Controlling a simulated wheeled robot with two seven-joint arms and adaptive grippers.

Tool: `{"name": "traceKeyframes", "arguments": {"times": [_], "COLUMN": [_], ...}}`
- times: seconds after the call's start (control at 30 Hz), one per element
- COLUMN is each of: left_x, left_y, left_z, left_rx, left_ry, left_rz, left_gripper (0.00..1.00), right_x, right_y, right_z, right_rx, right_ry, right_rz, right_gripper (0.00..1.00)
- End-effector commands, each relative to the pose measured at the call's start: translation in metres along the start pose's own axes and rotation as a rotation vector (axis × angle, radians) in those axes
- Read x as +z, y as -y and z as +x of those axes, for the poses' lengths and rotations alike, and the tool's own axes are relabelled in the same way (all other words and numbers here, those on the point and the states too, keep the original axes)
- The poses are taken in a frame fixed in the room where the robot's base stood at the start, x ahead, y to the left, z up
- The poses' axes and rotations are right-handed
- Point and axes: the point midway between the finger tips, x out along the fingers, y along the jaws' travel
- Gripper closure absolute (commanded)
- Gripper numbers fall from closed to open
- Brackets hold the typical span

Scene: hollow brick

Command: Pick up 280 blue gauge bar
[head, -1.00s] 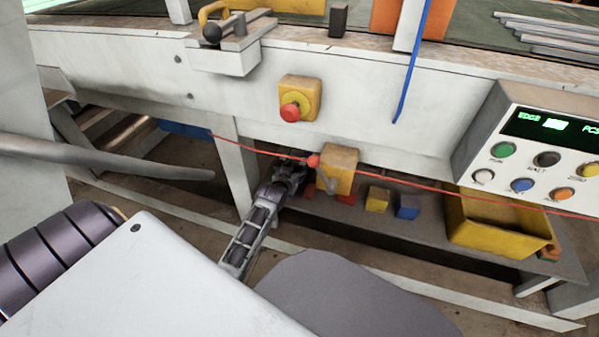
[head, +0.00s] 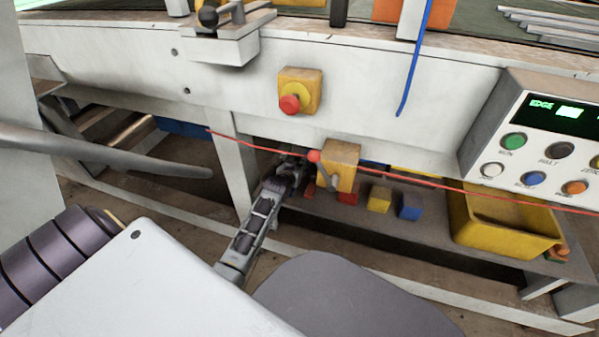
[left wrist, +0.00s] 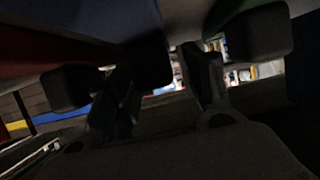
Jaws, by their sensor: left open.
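Several blue things show, and I cannot tell for sure which is the 280 blue gauge bar. A thin blue strip (head: 374,164) shows partly behind the yellow switch box, under the bench. A blue block (head: 410,207) sits on the low shelf. A long blue piece (head: 183,127) lies under the bench at left. My left gripper (head: 292,167) is open, reaching under the bench edge by the shelf's left end; its fingertips are mostly hidden. The left wrist view is dark, with a blue strip (left wrist: 72,112) beyond the fingers. My right gripper is not in view.
A yellow block (head: 380,199), a red block (head: 347,198) and a yellow bin (head: 500,225) are on the low shelf (head: 340,212). A red cord (head: 440,182) crosses in front. The yellow switch box (head: 340,163) hangs close right of my gripper. A bench leg (head: 232,165) stands left.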

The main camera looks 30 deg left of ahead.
Motion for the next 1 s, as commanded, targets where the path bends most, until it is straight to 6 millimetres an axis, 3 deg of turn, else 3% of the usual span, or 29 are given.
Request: {"name": "traceKeyframes", "arguments": {"times": [0.27,0.67,1.0], "left_x": [-0.0001,0.0001,-0.0016], "left_y": [0.0001,0.0,-0.0001], "left_z": [-0.0002,-0.0002,-0.0005], "left_rx": [0.0,0.0,0.0], "left_ry": [0.0,0.0,-0.002], "left_rz": [0.0,0.0,0.0], "left_gripper": [0.48,0.98,1.0], "right_x": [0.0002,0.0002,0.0], "right_y": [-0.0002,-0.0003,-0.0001], "right_z": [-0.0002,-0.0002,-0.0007], "right_rx": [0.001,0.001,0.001], "right_ry": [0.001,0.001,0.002], "right_rz": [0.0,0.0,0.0], "right_gripper": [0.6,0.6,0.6]}}
